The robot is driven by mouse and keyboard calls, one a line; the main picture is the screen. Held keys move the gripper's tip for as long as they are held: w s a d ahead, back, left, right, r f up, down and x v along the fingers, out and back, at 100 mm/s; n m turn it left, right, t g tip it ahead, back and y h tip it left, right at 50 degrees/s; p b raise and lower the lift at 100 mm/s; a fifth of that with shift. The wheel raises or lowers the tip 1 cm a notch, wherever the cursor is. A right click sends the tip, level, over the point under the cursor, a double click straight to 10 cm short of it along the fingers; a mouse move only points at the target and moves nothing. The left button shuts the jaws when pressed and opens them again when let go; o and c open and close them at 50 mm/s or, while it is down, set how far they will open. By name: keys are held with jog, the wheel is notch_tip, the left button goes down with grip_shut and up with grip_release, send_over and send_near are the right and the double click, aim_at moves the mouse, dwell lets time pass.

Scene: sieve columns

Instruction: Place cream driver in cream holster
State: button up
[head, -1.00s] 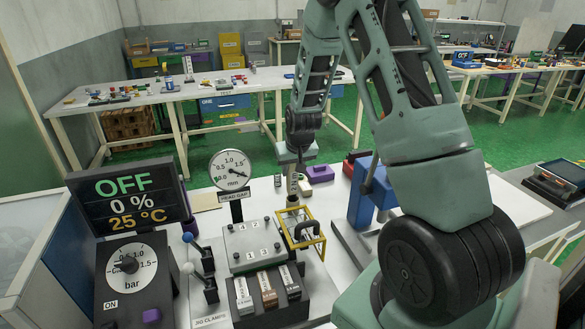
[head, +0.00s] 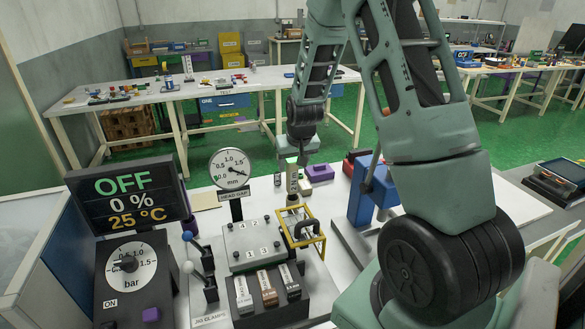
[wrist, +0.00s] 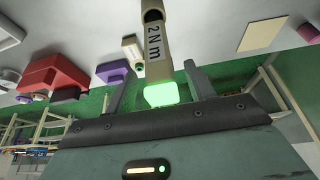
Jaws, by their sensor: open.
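The cream driver (wrist: 156,50), marked "2 Nm" and with a glowing green end, stands between the two spread fingers of my gripper (wrist: 157,72) in the wrist view. Gaps show between it and both fingers. In the head view the driver (head: 292,180) stands upright just below my gripper (head: 298,162), behind the yellow frame. Its lower end is hidden there, so I cannot tell what it stands in. A small cream labelled block (head: 306,187) is close to its right; I cannot tell whether this is the cream holster.
A yellow frame with a black handle (head: 303,234) stands in front of the driver. A numbered grey plate (head: 252,241), a dial gauge (head: 230,168) and a blue press (head: 365,195) are near. A purple block (head: 320,172) lies behind right.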

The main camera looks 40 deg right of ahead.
jog(key=v, duration=0.9)
jog(key=shift+r+b, duration=0.3)
jog(key=shift+b, duration=0.05)
jog(key=s+a+r+n+g+y, duration=0.1)
jog(key=s+a+n+y, duration=0.2)
jog(key=a, duration=1)
jog(key=s+a+n+g, duration=0.1)
jog(key=s+a+n, duration=0.25)
jog(key=a, duration=0.95)
jog(key=s+a+n+g, duration=0.1)
jog(key=s+a+n, duration=0.2)
jog(key=s, duration=0.6)
jog(key=s+a+n+g, duration=0.1)
jog(key=s+a+n, duration=0.2)
jog(key=s+a, duration=0.5)
jog(key=shift+s+a, duration=0.2)
jog(key=shift+s, duration=0.9)
jog(key=shift+f+n, duration=0.1)
jog(key=shift+n, duration=0.15)
